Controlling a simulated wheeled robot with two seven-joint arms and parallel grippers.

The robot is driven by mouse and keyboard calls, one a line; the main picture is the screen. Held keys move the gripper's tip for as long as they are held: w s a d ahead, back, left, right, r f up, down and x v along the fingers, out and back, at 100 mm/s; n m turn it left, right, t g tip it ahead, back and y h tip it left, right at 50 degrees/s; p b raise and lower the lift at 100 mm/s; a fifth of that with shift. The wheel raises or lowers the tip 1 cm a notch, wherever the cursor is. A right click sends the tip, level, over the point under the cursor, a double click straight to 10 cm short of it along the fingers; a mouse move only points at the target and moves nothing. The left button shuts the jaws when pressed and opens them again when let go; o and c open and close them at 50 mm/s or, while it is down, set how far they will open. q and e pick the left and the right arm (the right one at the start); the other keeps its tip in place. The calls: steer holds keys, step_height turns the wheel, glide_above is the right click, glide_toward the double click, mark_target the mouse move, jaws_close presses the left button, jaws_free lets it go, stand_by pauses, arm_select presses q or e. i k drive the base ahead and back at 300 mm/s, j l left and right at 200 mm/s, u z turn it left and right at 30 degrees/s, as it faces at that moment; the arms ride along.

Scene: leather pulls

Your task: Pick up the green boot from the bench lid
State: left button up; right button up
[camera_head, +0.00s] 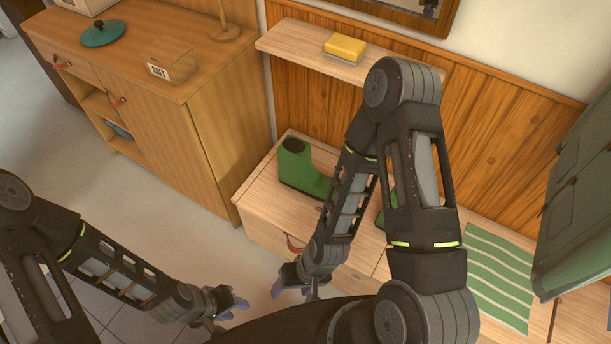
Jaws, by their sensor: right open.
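A green boot (297,166) with a dark opening stands upright on the pale wooden bench lid (262,199), its toe pointing right and partly behind my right forearm. Another green piece (381,218), perhaps a second boot, shows behind my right arm and is mostly hidden. My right gripper (294,289) is open and empty, in front of the bench's front face, nearer me than the boot and apart from it. My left gripper (231,312) is low over the floor at the lower left, its fingers apart and empty, away from the bench.
A leather pull (294,243) is on the bench front. A green striped mat (497,275) lies on the bench at right. A shelf (300,47) with a yellow block (345,47) overhangs the back. A wooden cabinet (170,125) stands left; a green cabinet (580,205) is at right.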

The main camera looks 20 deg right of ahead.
mark_target(297, 171)
steer(key=i+j, duration=0.3)
steer(key=i, duration=0.2)
steer(key=i+j, duration=0.3)
steer(key=i, duration=0.25)
steer(key=i+j, duration=0.3)
steer(key=i, duration=0.2)
steer(key=z, duration=3.4)
